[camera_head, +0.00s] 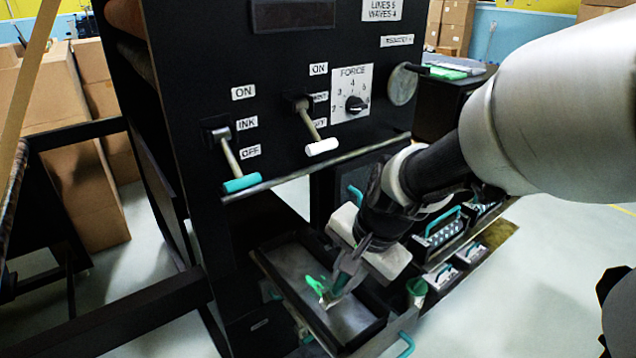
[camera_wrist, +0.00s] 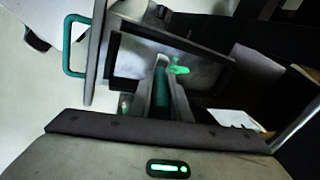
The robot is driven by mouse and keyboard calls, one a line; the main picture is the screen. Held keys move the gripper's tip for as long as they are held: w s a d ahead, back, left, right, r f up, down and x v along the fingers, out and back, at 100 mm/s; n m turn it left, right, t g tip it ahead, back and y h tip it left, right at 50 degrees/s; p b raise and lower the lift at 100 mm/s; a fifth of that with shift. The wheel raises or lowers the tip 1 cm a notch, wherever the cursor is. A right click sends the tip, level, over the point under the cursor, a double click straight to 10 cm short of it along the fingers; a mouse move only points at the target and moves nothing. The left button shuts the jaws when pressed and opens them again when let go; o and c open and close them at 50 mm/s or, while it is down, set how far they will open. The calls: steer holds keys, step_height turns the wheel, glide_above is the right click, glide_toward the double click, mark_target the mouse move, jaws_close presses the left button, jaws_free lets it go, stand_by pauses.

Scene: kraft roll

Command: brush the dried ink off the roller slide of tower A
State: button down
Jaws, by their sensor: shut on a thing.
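The roller slide (camera_head: 345,318) is pulled out low on the black machine, a shallow dark-rimmed tray with a grey floor. It fills the middle of the wrist view (camera_wrist: 210,77). A bright green ink patch (camera_head: 316,286) lies on its floor, and it also shows in the wrist view (camera_wrist: 179,70), just right of my fingertips. My gripper (camera_head: 348,268) points down over the slide, shut on a teal-handled brush (camera_wrist: 162,100). The brush's lower end (camera_head: 338,285) is close to the patch. I cannot tell whether it touches. The bristles are hard to make out.
Above the slide, the black machine panel carries a teal-tipped ink lever (camera_head: 240,183), a white-tipped lever (camera_head: 321,146) and a force dial (camera_head: 354,104). A teal handle (camera_head: 405,345) sticks out at the slide's front. Units with teal handles (camera_head: 440,233) stand to the right. Open floor lies at lower right.

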steer(key=shift+s+d, duration=0.3)
steer(key=shift+s, duration=0.15)
steer(key=w+a+p, duration=0.2)
steer(key=w+a, duration=0.2)
steer(key=w, duration=0.5)
steer(key=shift+w+a+p, duration=0.25)
steer(key=shift+a+p, duration=0.1)
steer(key=shift+a, duration=0.05)
stand_by(4.1)
steer(key=shift+r, duration=0.1)
steer(key=shift+r+p, duration=2.35)
steer(key=shift+r, duration=0.65)
